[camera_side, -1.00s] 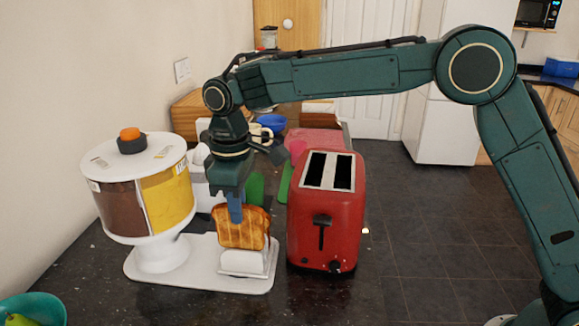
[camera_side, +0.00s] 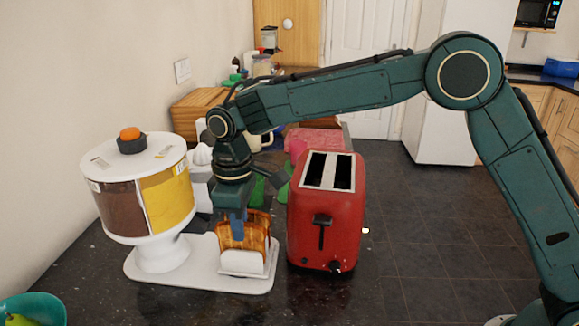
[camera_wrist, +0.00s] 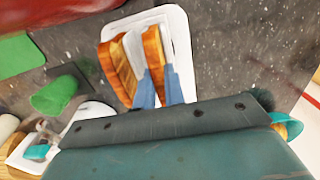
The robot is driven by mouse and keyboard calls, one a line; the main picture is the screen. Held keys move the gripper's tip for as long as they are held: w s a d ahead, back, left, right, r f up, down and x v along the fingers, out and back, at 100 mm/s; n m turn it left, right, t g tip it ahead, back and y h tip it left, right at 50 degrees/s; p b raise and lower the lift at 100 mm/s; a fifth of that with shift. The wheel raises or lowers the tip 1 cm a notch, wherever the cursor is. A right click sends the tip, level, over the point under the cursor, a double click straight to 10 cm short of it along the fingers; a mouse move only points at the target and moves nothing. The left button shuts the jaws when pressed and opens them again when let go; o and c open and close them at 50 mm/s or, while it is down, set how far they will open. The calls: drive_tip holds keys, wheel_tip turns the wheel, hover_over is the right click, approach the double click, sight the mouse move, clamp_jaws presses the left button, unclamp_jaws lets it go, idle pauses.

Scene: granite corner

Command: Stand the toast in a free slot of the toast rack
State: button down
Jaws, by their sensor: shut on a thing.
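The toast (camera_wrist: 154,55) is a brown-crusted slice held upright between the two blue fingers of my gripper (camera_wrist: 160,90). In the side view my gripper (camera_side: 238,226) points down at the white toast rack (camera_side: 243,263), with toast (camera_side: 256,232) showing behind the rack's front wall. The held slice is low at the rack; whether it touches the bottom is hidden. A second slice (camera_wrist: 118,75) stands beside it to the left in the wrist view, with a white rack part between them. The fingers partly cover the held slice.
A red toaster (camera_side: 326,215) stands close to the right of the rack. A white dispenser (camera_side: 140,195) with brown and yellow sections stands to the left. A teal bowl (camera_side: 30,308) is at the front left. Green items (camera_wrist: 55,93) lie near the rack.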

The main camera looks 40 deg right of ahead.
idle(0.3)
drive_tip(key=c, duration=1.4)
unclamp_jaws()
drive_tip(key=shift+r, duration=0.1)
drive_tip(key=shift+r, duration=3.95)
